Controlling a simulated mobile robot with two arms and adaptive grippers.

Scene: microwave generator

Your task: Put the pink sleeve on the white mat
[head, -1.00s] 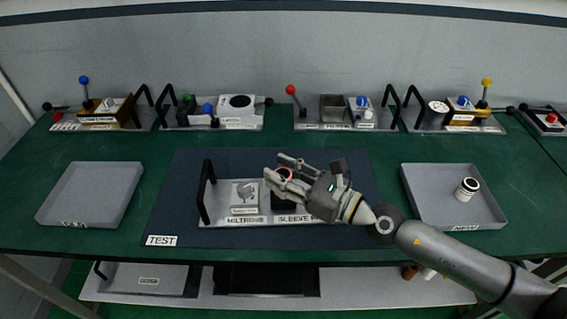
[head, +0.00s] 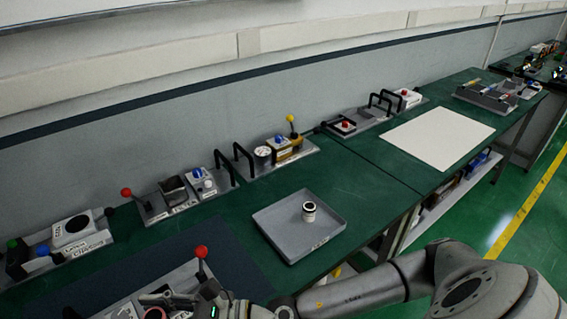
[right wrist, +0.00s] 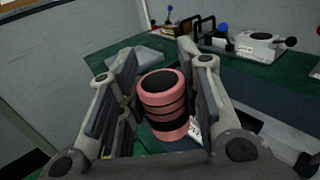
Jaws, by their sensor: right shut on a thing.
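The pink sleeve (right wrist: 166,112) has dark bands and a dark opening on top. In the right wrist view it stands between the two fingers of my right gripper (right wrist: 155,62), which is shut on it. In the head view the right gripper (head: 165,303) is at the bottom edge, partly cut off, and only a little of the sleeve shows there. The white mat (head: 438,137) lies flat and bare on the green table at the upper right, well away from the gripper. My left gripper is in neither view.
A grey tray (head: 270,235) with a black-and-white cylinder (head: 309,211) lies between the gripper and the mat. A red-knobbed lever (head: 201,253) rises near the gripper. Several fixtures with handles line the wall. A fixture rack (head: 490,98) sits beyond the mat.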

